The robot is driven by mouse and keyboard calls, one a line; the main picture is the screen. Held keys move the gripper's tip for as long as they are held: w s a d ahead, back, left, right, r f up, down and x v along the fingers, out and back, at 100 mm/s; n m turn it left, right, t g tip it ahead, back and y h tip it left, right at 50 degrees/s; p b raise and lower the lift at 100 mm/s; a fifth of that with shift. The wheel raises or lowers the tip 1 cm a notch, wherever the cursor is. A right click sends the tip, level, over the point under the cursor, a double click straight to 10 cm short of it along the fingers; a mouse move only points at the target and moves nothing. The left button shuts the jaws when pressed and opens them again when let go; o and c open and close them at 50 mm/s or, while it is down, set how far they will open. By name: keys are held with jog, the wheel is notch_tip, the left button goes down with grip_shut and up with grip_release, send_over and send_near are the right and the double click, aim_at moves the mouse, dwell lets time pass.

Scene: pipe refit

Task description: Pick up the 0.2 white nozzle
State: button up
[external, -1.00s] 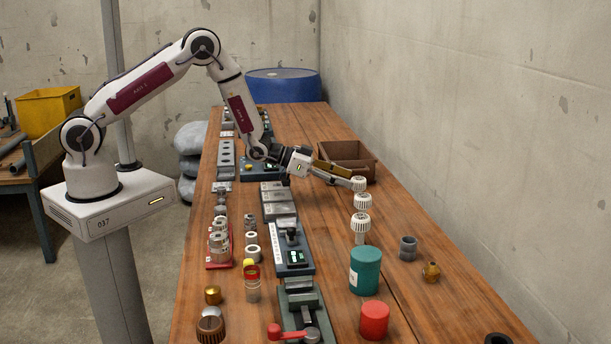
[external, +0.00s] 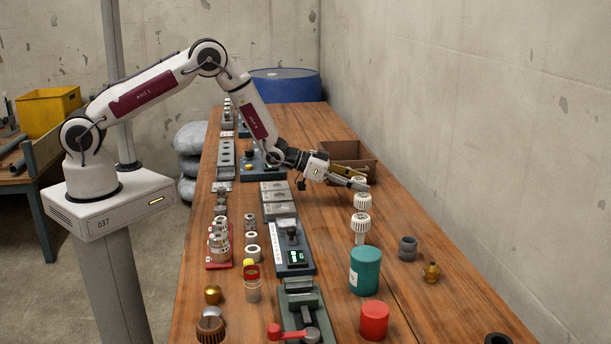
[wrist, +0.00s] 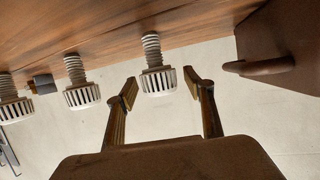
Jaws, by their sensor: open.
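Three white ribbed nozzles with slotted heads stand in a row on the table's right half. In the external view the nearest nozzle (external: 361,224) and the middle nozzle (external: 361,200) show clearly; the farthest is largely hidden by my fingers. My gripper (external: 358,184) is open at that farthest nozzle. In the wrist view that nozzle (wrist: 158,80) appears between my open fingertips, with a gap on each side. The middle nozzle (wrist: 80,92) and the nearest nozzle (wrist: 14,106) lie to its left. I cannot read any size marking, so I cannot tell which is 0.2.
A brown open box (external: 365,170) stands close behind my gripper; its wall (wrist: 282,45) is right of my fingers in the wrist view. A teal canister (external: 365,270), red canister (external: 374,320), grey fitting (external: 408,248) and brass fitting (external: 431,272) stand nearer the camera.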

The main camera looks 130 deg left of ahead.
jog(key=c, duration=1.1)
jog(key=shift+r, duration=5)
